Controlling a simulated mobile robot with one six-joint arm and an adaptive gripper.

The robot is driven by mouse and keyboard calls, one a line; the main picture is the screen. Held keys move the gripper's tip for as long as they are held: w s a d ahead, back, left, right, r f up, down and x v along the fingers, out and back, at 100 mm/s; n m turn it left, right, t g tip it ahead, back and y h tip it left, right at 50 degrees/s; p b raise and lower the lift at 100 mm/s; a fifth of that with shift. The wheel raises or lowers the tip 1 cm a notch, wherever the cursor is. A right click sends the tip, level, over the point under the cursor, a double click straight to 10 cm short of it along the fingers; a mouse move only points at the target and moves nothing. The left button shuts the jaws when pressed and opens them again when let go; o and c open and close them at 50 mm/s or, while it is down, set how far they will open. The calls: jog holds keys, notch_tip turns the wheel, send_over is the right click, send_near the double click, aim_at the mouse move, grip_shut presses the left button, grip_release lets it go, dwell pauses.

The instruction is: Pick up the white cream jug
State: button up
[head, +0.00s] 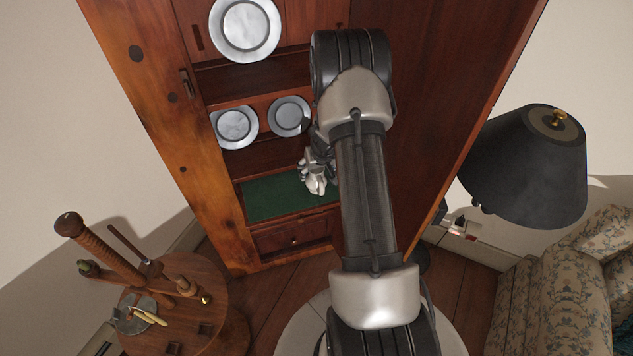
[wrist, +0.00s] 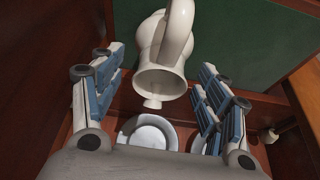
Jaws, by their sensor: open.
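The white cream jug (wrist: 160,62) shows in the wrist view, with its round mouth toward my gripper and its curved handle at the upper right. My gripper (wrist: 161,72) is open, with its blue-padded fingers on either side of the jug and gaps showing between pads and jug. In the head view my gripper (head: 313,166) is inside the cabinet above the green surface, partly hidden by my arm. A small white shape at its tip there is too small to tell apart clearly.
The jug is seen against a green surface (head: 265,200) in the wooden cabinet (head: 160,110). A round pale dish (wrist: 148,133) shows below the jug. Pewter plates (head: 290,116) stand on the shelf above. A round wooden table (head: 205,290) is at left, a black lamp (head: 525,165) at right.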

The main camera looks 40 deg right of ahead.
jog(key=shift+c, duration=0.3)
grip_shut()
dwell(0.7)
